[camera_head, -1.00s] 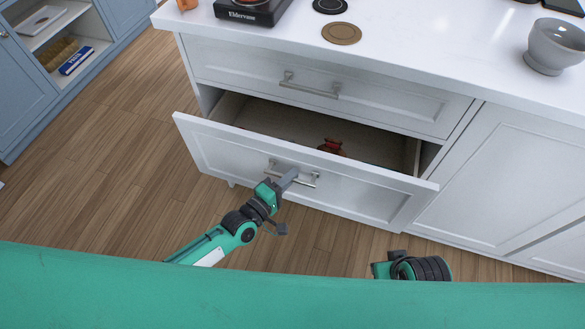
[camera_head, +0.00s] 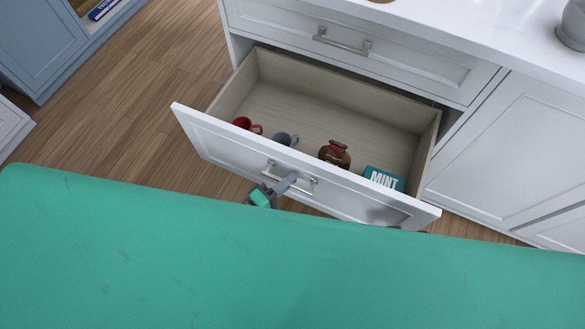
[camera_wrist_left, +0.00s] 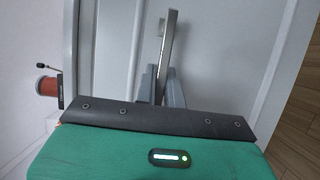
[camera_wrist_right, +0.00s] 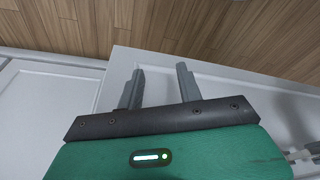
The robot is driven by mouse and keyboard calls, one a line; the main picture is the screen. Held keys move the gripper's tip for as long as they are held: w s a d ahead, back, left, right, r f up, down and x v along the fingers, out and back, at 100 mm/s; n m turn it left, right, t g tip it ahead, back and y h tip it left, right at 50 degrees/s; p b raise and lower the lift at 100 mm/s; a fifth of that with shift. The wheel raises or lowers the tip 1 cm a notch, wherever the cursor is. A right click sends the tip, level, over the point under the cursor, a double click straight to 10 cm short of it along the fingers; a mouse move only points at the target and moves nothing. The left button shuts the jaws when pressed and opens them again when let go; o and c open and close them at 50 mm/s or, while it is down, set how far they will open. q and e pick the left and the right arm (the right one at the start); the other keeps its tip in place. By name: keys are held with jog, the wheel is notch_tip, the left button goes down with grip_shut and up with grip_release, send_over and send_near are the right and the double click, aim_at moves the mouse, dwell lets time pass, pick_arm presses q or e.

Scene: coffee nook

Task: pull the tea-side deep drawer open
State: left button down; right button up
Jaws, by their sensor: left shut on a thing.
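The deep drawer (camera_head: 215,140) stands well out from the white cabinet, below a shut upper drawer (camera_head: 380,64). Its bar handle (camera_head: 306,187) is on the front panel. My left gripper (camera_head: 284,185) is shut on that handle; in the left wrist view the fingers (camera_wrist_left: 162,88) close around the upright-looking metal bar (camera_wrist_left: 168,50). Inside the drawer are a red mug (camera_head: 243,124), a grey mug (camera_head: 283,139), a brown jar (camera_head: 335,153) and a teal MINT box (camera_head: 384,179).
The white countertop (camera_head: 490,25) is above, with a grey bowl (camera_head: 572,25) at its right. A blue cabinet (camera_head: 50,45) stands at the far left. Wooden floor (camera_head: 150,80) lies clear between them. My green body covers the lower head view.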

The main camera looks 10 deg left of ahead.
pick_arm(q)
jog(key=s, duration=0.2)
jog(key=shift+s+a, duration=0.35)
pick_arm(e)
jog(key=shift+s+a+f, duration=0.1)
jog(key=shift+s+f, duration=0.3)
jog(key=shift+s, duration=0.05)
jog(key=shift+f, duration=0.1)
pick_arm(q)
jog(key=c, duration=1.5)
grip_release()
jog(key=v, duration=1.4)
pick_arm(e)
jog(key=shift+s+r, duration=0.15)
jog(key=shift+r, duration=0.4)
